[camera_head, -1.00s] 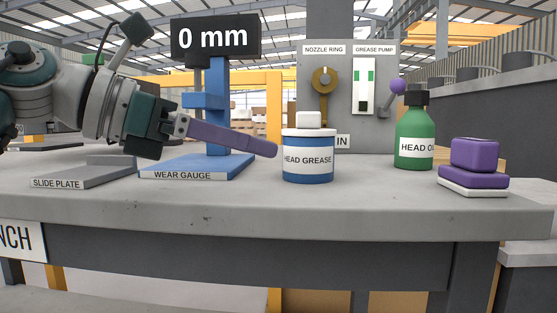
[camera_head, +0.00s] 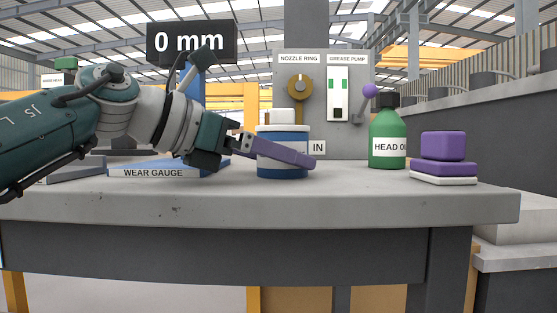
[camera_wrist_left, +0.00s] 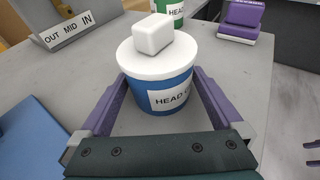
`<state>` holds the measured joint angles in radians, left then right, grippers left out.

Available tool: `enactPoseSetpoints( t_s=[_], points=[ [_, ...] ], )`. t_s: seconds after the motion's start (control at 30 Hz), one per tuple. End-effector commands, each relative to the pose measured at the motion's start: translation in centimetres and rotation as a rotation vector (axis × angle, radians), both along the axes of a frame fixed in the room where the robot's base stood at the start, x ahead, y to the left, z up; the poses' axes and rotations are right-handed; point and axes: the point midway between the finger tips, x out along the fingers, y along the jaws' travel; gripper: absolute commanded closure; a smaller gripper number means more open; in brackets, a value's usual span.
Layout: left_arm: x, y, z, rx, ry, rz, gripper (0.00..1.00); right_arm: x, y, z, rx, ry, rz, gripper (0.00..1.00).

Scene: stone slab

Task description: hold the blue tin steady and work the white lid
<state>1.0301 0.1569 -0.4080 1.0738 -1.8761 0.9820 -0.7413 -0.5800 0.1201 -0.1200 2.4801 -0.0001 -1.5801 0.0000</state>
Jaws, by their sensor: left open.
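The blue tin (camera_head: 266,138) stands upright on the stone slab, with a white lid whose square knob (camera_head: 278,116) sticks up. The tin (camera_wrist_left: 160,98) and lid (camera_wrist_left: 158,58) fill the middle of the left wrist view; the lid sits on the tin. My left gripper (camera_head: 300,154) is open, its purple fingers on either side of the tin. In the head view the near finger crosses the tin's front and covers much of its label; the far finger is hidden.
A green bottle (camera_head: 388,138) and a stacked purple-and-white brush-like block (camera_head: 443,150) stand to the right. The wear gauge (camera_head: 160,171) is at left. Behind are a grey panel with a nozzle ring dial (camera_head: 299,88) and a purple-knobbed lever (camera_head: 369,91). The slab's front strip is clear.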

Motion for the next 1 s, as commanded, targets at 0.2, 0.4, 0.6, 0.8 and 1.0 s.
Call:
enactPoseSetpoints(
  t_s=[0.2, 0.4, 0.6, 0.8, 1.0],
  points=[
    [-0.01, 0.0, 0.03, 0.0, 0.0, 0.0, 0.09, 0.0, 0.01, 0.02, 0.0, 0.0, 0.0, 0.5],
    [-0.02, 0.01, 0.03, 0.0, 0.0, 0.0, 0.31, -0.01, 0.01, 0.02, 0.0, 0.0, 0.0, 0.5],
    [-0.02, 0.01, 0.03, 0.0, 0.0, 0.0, 0.54, -0.01, 0.01, 0.02, 0.0, 0.0, 0.0, 0.5],
    [-0.02, 0.02, 0.02, 0.0, 0.0, 0.0, 0.31, -0.01, 0.01, 0.02, 0.0, 0.0, 0.0, 0.5],
    [-0.01, 0.02, 0.02, 0.0, 0.0, 0.0, 0.54, -0.01, 0.01, 0.02, 0.0, 0.0, 0.0, 0.5]
  ],
)
